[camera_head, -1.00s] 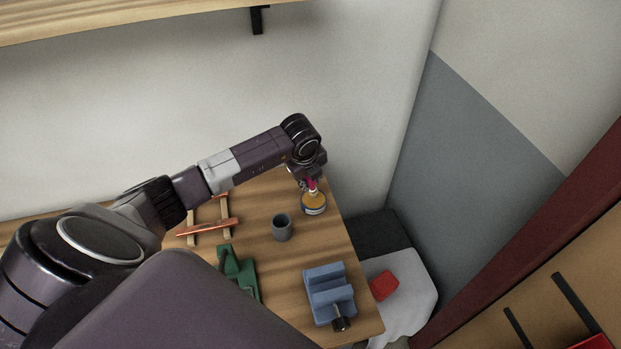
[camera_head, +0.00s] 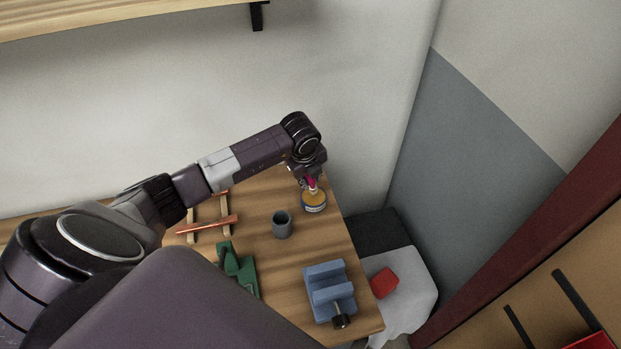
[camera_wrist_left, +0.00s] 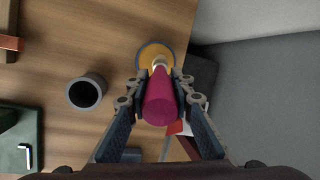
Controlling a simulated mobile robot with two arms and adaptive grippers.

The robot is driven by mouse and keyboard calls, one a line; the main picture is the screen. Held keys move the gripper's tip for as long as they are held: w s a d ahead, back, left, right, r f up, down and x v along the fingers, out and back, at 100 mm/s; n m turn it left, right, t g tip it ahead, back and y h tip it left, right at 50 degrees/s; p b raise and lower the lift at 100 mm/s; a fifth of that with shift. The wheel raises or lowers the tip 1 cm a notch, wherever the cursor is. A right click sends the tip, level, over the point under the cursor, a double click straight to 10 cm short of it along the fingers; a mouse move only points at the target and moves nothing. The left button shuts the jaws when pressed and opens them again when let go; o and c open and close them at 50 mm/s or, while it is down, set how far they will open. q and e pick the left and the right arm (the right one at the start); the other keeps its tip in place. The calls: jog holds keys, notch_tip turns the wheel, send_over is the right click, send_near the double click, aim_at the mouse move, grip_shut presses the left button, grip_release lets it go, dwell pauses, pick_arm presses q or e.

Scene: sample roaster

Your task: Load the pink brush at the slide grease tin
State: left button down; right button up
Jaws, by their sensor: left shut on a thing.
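My left gripper (camera_head: 311,181) is shut on the pink brush (camera_wrist_left: 159,98), whose thick pink handle lies between the fingers in the left wrist view. The left gripper also shows in that view (camera_wrist_left: 160,92). The slide grease tin (camera_head: 314,204) is a round tin with a yellow-orange top near the table's far right edge. It shows beyond the brush in the left wrist view (camera_wrist_left: 146,54). The brush's pale tip overlaps the tin's yellow surface; I cannot tell whether it touches. My right gripper is not in view.
A grey cup (camera_head: 282,225) stands left of the tin. A copper rod on wooden strips (camera_head: 207,226), a green fixture (camera_head: 238,268) and a blue vise (camera_head: 330,292) are on the table. A red block (camera_head: 384,283) lies beyond the right edge. A wall stands behind.

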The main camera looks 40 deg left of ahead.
pick_arm(q)
jog(key=shift+f+b, duration=0.35)
jog(key=shift+f, duration=0.1)
dwell(1.6)
jog(key=shift+r+p, duration=2.15)
jog(key=shift+r, duration=1.4)
